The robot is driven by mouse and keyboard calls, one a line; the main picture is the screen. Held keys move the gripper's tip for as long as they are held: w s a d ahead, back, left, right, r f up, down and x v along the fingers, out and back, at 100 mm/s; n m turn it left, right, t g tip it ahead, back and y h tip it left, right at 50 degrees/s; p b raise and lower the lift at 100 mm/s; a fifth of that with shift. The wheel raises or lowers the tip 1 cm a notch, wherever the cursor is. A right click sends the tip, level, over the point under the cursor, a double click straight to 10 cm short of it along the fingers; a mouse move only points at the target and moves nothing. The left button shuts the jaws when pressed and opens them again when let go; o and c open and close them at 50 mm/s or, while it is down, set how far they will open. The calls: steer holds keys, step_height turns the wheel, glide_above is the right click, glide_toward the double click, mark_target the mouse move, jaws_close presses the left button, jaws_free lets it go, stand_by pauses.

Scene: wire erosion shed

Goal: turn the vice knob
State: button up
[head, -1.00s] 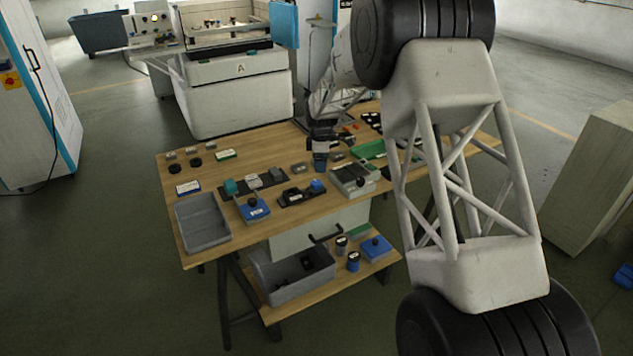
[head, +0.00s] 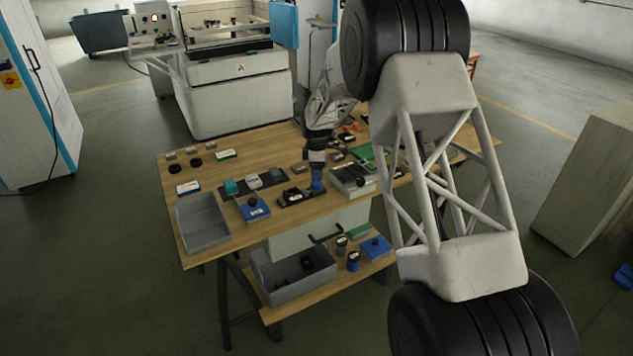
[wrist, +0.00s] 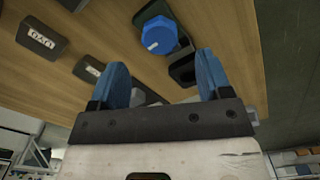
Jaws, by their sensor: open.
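The vice (head: 292,197) is a small dark block near the front edge of the wooden table in the head view. Its blue knob (wrist: 160,36), with a white mark on top, shows in the wrist view, with part of the dark vice body (wrist: 182,68) beside it. My gripper (wrist: 162,60) is open and empty, its two blue fingers apart. The knob lies just beyond the fingertips, roughly centred between them; I see no contact. In the head view my gripper (head: 317,187) is low at the vice's right end, and its blue fingers and the knob cannot be told apart.
A grey device with a black knob (head: 353,181) stands close to the right of my gripper. To the left are a blue box (head: 254,211) and a grey tray (head: 205,243). Dark labelled blocks (wrist: 37,39) lie left of the knob in the wrist view.

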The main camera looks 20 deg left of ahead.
mark_target(317, 185)
steer(key=shift+f, duration=2.65)
steer(key=c, duration=0.9)
